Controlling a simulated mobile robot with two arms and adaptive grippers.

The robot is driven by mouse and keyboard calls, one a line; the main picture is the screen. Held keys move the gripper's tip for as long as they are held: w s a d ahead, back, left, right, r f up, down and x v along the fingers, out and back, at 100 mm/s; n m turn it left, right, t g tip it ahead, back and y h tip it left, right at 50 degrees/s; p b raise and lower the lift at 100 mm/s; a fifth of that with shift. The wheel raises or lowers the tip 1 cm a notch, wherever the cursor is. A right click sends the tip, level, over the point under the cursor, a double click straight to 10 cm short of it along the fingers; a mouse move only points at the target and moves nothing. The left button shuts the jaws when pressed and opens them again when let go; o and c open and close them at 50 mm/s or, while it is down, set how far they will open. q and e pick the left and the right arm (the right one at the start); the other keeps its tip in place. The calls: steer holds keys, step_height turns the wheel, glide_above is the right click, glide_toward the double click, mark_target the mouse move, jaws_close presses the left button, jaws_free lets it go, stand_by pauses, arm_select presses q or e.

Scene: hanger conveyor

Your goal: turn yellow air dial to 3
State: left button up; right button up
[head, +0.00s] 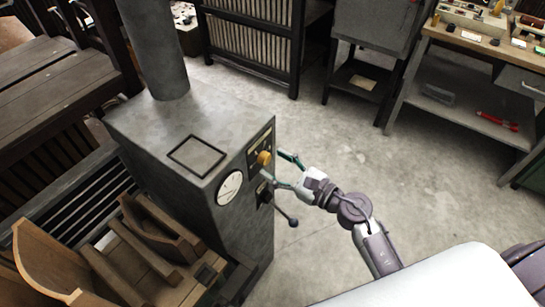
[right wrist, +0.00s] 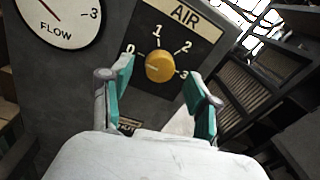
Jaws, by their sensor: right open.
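The yellow air dial (right wrist: 160,66) sits on a dark plate marked AIR, with 0, 1, 2 and 3 around it. Which number it points to is hard to tell; a faint line shows on its left half. In the head view the dial (head: 263,158) is on the right face of the grey machine. My right gripper (head: 274,164) is open in front of that face. In the right wrist view its two green fingers (right wrist: 160,82) stand apart, one left and one right of the dial, with nothing between them visibly gripped. My left gripper is not in view.
A round white FLOW gauge (head: 229,187) is beside the dial plate on the grey machine (head: 180,130). A lever with a dark ball knob (head: 293,222) sticks out below the dial. Wooden parts (head: 150,240) stand at lower left. The floor (head: 330,130) to the right is clear.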

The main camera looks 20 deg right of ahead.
steer(key=shift+w+a, duration=0.35)
steer(key=shift+w, duration=0.25)
steer(key=c, duration=1.2)
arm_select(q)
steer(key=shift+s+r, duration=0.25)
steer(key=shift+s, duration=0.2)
arm_select(e)
steer(key=shift+o, duration=0.2)
